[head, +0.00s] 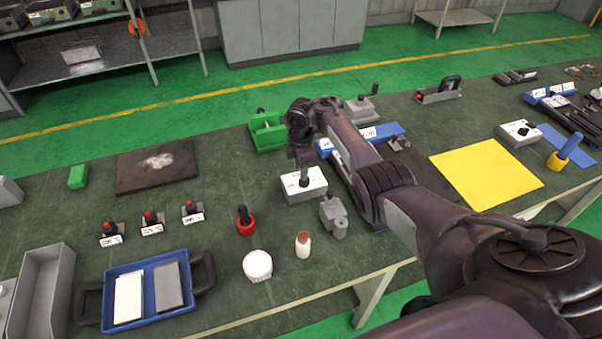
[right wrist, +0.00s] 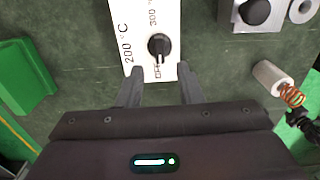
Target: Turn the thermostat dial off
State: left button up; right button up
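The thermostat (head: 304,191) is a white box on the green table, below my right gripper (head: 303,172) in the head view. In the right wrist view its white face (right wrist: 127,22) carries the marks 200 °C, 300 °C and a partly hidden word like OFF. Its round black dial (right wrist: 159,45) has a ridge running roughly toward that word, but its exact setting is hard to tell. My right gripper (right wrist: 160,74) is open and empty, its two fingers apart at either side of the face's near end. Contact with the dial cannot be seen. My left gripper is not in view.
A grey metal block (head: 334,215) stands close right of the thermostat. A red-based black handle (head: 245,220), a white round lid (head: 257,265) and a small bottle (head: 303,245) stand nearby. A green holder (head: 267,131) and a blue tray (head: 384,131) lie behind.

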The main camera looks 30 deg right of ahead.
jog(key=shift+r, duration=1.95)
